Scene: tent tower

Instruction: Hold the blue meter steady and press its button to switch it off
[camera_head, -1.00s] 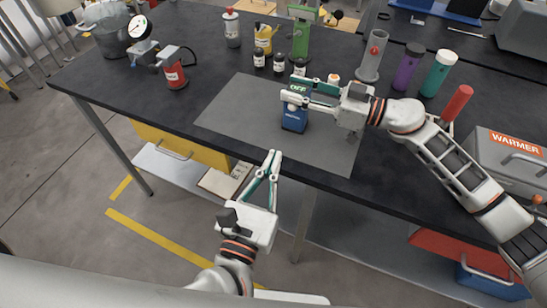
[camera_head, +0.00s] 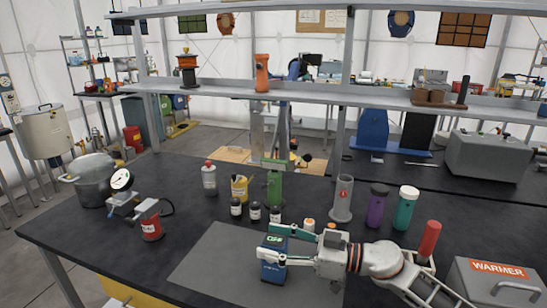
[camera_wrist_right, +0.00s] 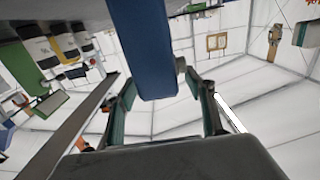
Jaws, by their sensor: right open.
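The blue meter (camera_head: 273,269) stands upright on the grey mat (camera_head: 215,262), with a small display with a green patch at its top. My right gripper (camera_head: 269,244) comes from the right and is open, one finger on the far side of the meter and one across its near side. In the right wrist view, the meter's blue body (camera_wrist_right: 143,45) hangs between the two spread fingers of the right gripper (camera_wrist_right: 163,90). I cannot tell whether either finger touches it. The meter's button cannot be made out. My left gripper is out of view.
Several small bottles (camera_head: 236,207) and a green stand (camera_head: 274,188) are behind the meter. A clear cylinder (camera_head: 342,199), purple bottle (camera_head: 377,206) and teal bottle (camera_head: 405,208) stand right. The mat left of the meter is clear.

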